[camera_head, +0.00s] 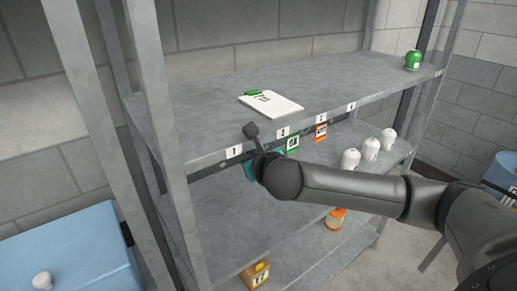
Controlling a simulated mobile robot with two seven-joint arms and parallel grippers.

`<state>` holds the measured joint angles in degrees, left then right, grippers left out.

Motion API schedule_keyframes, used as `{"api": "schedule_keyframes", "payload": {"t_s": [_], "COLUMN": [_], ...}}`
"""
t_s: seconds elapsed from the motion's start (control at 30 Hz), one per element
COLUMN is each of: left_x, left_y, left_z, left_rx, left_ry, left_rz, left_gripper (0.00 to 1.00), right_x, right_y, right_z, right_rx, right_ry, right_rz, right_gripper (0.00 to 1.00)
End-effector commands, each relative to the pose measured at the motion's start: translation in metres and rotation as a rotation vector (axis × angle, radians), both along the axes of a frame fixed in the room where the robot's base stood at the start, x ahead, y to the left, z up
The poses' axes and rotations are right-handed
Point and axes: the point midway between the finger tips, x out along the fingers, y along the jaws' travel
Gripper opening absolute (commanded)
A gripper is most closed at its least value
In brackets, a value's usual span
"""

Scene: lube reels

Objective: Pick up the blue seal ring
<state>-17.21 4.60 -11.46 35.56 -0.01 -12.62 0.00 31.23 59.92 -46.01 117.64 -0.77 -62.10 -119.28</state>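I cannot make out a blue seal ring for certain. A small teal-blue patch (249,172) shows just left of my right wrist, under the top shelf's front edge; the arm hides most of it, and I cannot tell whether it is a ring or a tag. My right gripper (253,138) is in front of the top shelf's front edge, between labels 1 and 2. It is small and seen at an angle, so its opening is unclear. My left gripper is not in view.
The grey metal shelf (205,98) holds a white clipboard (271,104) and a green bottle (412,60). White bottles (371,148), an orange-topped jar (335,218) and a yellow-brown box (256,273) stand lower. A blue cabinet (75,250) is left, a blue drum (502,170) right.

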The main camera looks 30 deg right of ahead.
Motion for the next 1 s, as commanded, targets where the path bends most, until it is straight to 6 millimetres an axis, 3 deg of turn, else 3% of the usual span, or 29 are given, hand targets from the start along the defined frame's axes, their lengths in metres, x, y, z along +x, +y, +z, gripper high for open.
{"api": "schedule_keyframes", "payload": {"t_s": [0.13,0.87,1.0], "left_x": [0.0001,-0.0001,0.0], "left_y": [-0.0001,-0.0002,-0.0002], "left_z": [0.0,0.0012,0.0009], "left_rx": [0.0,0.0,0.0], "left_ry": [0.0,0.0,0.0], "left_rz": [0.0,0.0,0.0], "left_gripper": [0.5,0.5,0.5], "right_x": [-0.0001,0.0002,-0.0089], "right_y": [-0.0001,0.0,0.0016], "right_z": [0.0001,0.0064,0.0057], "right_rx": [0.0,-0.001,-0.002], "right_ry": [0.0,-0.003,0.001], "right_rz": [0.0,0.001,0.001], "right_gripper": [0.0,0.0,0.0]}}
